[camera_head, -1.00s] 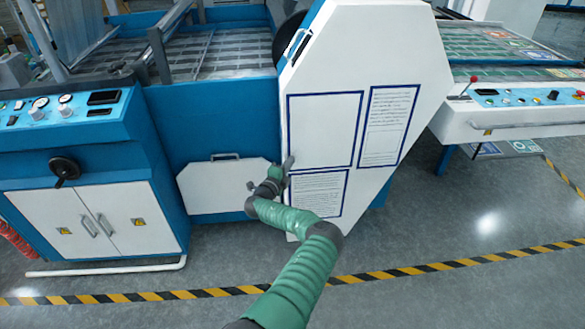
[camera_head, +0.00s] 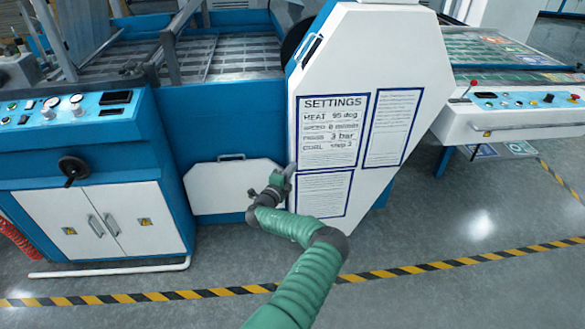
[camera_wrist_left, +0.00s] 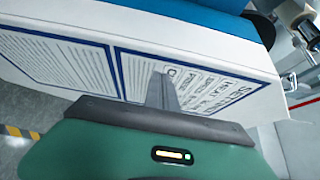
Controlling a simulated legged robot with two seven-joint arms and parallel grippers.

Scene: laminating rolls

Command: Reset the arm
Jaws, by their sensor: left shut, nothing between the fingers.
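My left arm, in a green sleeve, reaches up from the bottom of the head view. My left gripper (camera_head: 290,169) is shut and empty, in front of the white machine panel (camera_head: 395,50). Its tip overlaps the left edge of the settings sheet (camera_head: 333,130); I cannot tell whether it touches. In the left wrist view the closed fingers (camera_wrist_left: 160,90) point at the same sheet (camera_wrist_left: 205,85), seen at a slant. My right gripper is not in view.
A blue machine with a control panel (camera_head: 65,108) and white cabinet doors (camera_head: 105,222) stands at left. A conveyor table (camera_head: 505,125) with buttons is at right. Black-and-yellow floor tape (camera_head: 440,267) crosses the grey floor, which is open in front.

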